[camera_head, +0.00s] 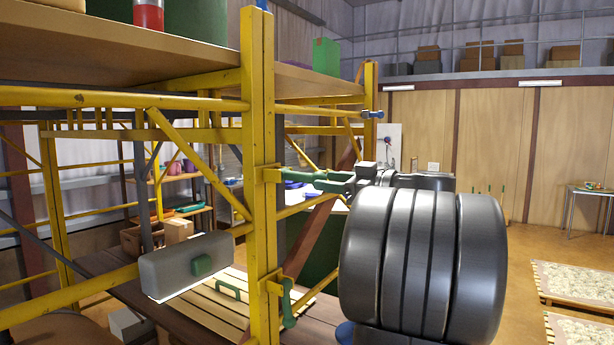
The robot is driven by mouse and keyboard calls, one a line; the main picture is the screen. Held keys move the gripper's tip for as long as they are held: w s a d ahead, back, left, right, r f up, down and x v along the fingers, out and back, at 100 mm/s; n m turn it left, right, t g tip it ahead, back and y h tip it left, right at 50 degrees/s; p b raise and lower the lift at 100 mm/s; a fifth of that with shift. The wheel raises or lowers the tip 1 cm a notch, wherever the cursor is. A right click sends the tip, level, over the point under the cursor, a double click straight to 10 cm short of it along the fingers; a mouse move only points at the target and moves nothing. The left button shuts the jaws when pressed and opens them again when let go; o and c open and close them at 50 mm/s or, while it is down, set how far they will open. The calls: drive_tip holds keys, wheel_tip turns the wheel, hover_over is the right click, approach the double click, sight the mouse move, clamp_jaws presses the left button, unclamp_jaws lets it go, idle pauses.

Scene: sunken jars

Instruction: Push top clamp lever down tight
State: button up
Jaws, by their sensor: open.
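The top clamp (271,175) is a yellow bracket on the upright yellow post. Whether a finger touches the lever cannot be told. The lower clamp (272,285) has a green lever (288,302) that hangs down along the post.
Yellow scaffold bars and a diagonal brace (197,160) surround the post. A wooden shelf (110,60) lies above.

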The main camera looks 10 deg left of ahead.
sight(306, 179)
drive_tip(key=p+x, duration=0.1)
drive_tip(key=x, duration=0.5)
drive_tip(key=shift+w+a, duration=0.1)
drive_tip(key=shift+a, duration=0.25)
clamp_jaws()
drive_tip(key=shift+f, duration=0.1)
